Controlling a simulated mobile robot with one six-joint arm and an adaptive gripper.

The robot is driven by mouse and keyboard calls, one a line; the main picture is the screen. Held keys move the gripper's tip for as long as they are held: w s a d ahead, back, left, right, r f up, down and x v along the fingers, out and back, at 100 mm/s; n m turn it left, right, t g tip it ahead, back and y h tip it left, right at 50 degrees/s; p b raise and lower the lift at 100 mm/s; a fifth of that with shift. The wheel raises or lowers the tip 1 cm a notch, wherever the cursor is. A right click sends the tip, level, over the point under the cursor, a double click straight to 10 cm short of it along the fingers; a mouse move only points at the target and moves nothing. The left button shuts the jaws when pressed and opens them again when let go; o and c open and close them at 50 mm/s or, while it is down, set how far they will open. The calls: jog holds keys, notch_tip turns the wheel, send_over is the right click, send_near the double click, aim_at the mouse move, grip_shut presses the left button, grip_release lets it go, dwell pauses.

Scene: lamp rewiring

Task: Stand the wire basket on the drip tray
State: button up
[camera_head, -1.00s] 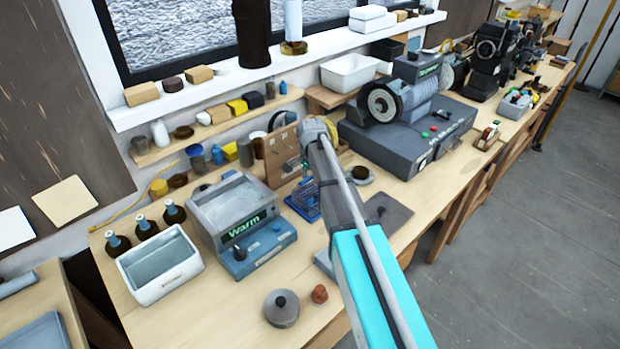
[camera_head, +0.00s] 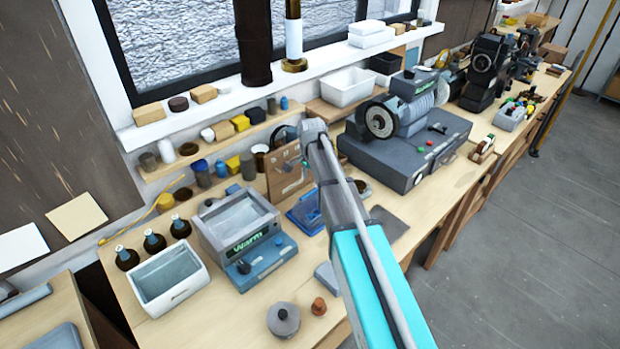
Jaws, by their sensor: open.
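A blue tray-like item (camera_head: 303,217) lies on the bench right of the grey-and-blue "Warm" bath (camera_head: 240,230), and my arm covers its right side. I take it for the drip tray. I cannot make out the wire basket clearly; whether any of its mesh is on the blue item is too small to tell. My arm reaches from the bottom right up to a grey joint above the bench. My gripper is hidden behind the arm, so its jaws do not show.
A white bin (camera_head: 165,280) and several dark bottles (camera_head: 154,241) stand left of the bath. A lidded grey pot (camera_head: 283,320) and a small brown knob-like piece (camera_head: 318,306) are at the front. A grinder (camera_head: 405,125) stands at the back right. A dark flat plate (camera_head: 388,222) lies right of my arm.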

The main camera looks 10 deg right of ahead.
jog(key=shift+r+p, duration=0.9)
jog(key=shift+r, duration=0.35)
jog(key=shift+s, duration=0.1)
jog(key=s+d+f+n+b, duration=0.1)
jog(key=s+n, duration=0.4)
jog(key=s, duration=0.7)
jog(key=s+d+f+n+b, duration=0.2)
jog(key=s+n, duration=0.4)
jog(key=s, duration=0.6)
jog(key=shift+d+f, duration=0.25)
jog(key=shift+d, duration=0.25)
